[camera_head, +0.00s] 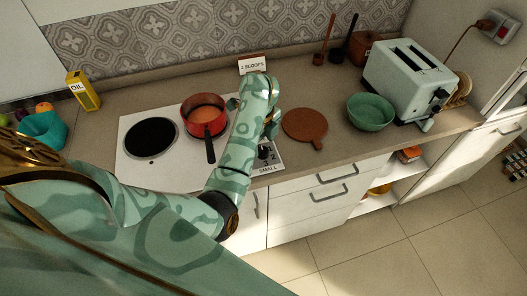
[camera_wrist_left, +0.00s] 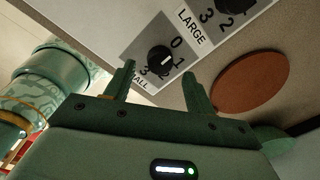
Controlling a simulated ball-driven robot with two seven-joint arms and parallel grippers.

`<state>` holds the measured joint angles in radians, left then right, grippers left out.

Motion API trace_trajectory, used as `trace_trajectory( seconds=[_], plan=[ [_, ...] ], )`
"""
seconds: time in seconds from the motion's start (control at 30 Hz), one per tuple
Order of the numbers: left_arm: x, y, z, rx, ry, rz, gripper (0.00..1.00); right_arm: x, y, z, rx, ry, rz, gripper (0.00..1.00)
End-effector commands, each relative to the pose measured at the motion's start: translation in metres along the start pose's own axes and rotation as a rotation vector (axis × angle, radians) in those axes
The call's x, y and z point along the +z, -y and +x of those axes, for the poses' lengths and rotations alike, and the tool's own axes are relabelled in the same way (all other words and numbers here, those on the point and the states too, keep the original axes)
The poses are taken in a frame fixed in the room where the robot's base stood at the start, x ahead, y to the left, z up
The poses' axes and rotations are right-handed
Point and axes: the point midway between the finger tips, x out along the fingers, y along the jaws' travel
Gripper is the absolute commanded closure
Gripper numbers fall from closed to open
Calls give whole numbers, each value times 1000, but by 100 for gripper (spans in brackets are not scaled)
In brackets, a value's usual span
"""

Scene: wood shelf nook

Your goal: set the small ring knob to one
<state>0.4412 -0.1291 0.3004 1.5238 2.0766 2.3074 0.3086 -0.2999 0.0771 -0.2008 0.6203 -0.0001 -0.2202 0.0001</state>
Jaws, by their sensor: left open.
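The small ring knob (camera_wrist_left: 159,59) is black and round, on a grey plate marked 0, 1, 2, 3 with a partly hidden SMALL label. A pale mark shows on its face; I cannot tell for sure which number it points to. In the head view the knob (camera_head: 264,152) is partly hidden by my left arm. My left gripper (camera_wrist_left: 161,72) is open and empty, its fingertips either side of the knob in the picture, apart from it. In the head view my left gripper (camera_head: 271,122) is over the hob's right edge. My right gripper is out of view.
The large ring knob (camera_wrist_left: 232,5) is close by. A red pan (camera_head: 203,112) stands on the hob (camera_head: 130,171), its handle toward the front. A round brown board (camera_head: 304,124), green bowl (camera_head: 370,111) and toaster (camera_head: 405,78) are to the right.

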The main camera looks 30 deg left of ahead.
Motion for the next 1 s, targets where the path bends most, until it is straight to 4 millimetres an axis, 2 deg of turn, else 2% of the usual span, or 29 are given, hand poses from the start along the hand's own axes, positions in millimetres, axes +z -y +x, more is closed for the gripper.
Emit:
trace_trajectory(
  seconds=[0.03,0.2,0.53,0.57,0.7,1.0],
  plan=[
    [0,-1,12,3,-1,0,45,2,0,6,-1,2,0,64],
    [0,0,27,1,1,0,45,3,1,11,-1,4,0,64],
    [0,0,30,0,1,-1,45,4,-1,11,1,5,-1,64],
    [0,0,30,0,1,-1,51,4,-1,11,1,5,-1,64],
    [0,0,30,0,1,0,90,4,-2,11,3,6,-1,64],
    [0,0,29,-1,0,18,90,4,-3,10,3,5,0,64]
  ],
)
